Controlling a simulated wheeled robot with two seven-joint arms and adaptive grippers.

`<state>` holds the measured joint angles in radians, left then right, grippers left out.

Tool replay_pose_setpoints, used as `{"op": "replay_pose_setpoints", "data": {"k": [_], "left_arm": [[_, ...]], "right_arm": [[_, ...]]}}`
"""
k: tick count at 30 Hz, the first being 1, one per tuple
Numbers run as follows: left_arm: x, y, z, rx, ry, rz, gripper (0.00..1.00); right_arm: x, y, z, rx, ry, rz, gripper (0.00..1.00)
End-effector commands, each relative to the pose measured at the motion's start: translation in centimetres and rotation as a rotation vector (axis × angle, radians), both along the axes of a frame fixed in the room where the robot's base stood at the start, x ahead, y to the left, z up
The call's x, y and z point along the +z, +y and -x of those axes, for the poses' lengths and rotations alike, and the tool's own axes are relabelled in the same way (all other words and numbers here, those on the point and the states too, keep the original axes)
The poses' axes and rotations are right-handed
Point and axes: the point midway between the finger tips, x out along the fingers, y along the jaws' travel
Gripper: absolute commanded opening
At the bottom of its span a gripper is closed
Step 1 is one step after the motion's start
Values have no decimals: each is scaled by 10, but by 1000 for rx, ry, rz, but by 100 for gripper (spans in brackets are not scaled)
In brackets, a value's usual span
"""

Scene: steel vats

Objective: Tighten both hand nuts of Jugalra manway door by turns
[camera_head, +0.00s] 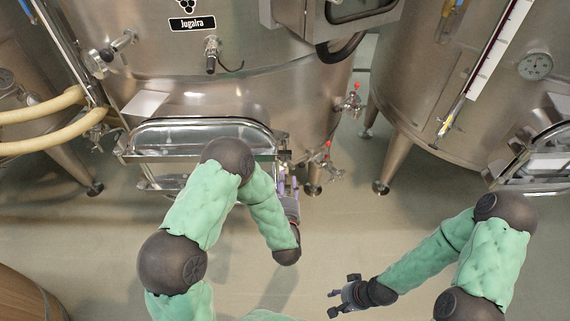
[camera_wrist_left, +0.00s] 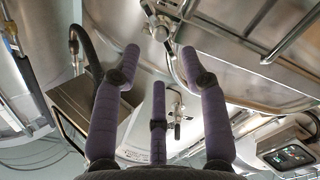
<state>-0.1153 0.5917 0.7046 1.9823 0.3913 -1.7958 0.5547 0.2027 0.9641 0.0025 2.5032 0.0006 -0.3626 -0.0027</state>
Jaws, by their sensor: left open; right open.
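The Jugalra tank (camera_head: 240,70) carries its name label (camera_head: 192,24) at the top left. Its manway door (camera_head: 195,128) is low on its front, partly hidden by my left arm. My left gripper (camera_head: 287,190) is at the right end of the door; its fingers are partly hidden by the arm. In the left wrist view its purple fingers (camera_wrist_left: 158,58) are spread and empty. A metal fitting, likely a hand nut (camera_wrist_left: 160,30), shows just beyond and between the upper fingertips, apart from them. The other nut is not clearly visible. My right gripper (camera_head: 342,295) is open and empty above the floor.
A second steel tank (camera_head: 425,110) with a dial gauge (camera_head: 535,66) stands at right. Red-handled valves (camera_head: 350,102) stick out right of the door. Beige hoses (camera_head: 45,115) run at left. The floor (camera_head: 350,220) between the arms is clear.

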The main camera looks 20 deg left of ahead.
Motion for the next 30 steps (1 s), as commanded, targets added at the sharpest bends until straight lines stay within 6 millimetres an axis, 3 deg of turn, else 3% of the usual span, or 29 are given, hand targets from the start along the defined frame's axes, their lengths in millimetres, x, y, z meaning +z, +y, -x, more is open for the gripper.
{"op": "replay_pose_setpoints", "data": {"k": [6,12,25,26,30], "left_arm": [[-1,11,-38,1,1,0,44],[-1,18,-62,-1,2,-1,44],[0,20,-71,-2,2,0,44],[0,20,-71,-2,2,0,41],[0,20,-71,-2,2,0,1]], "right_arm": [[-2,0,0,0,0,0,44],[-2,0,0,0,0,0,44],[-2,0,0,0,0,0,44],[-2,0,0,0,0,0,44],[-2,0,0,0,0,0,44]]}}
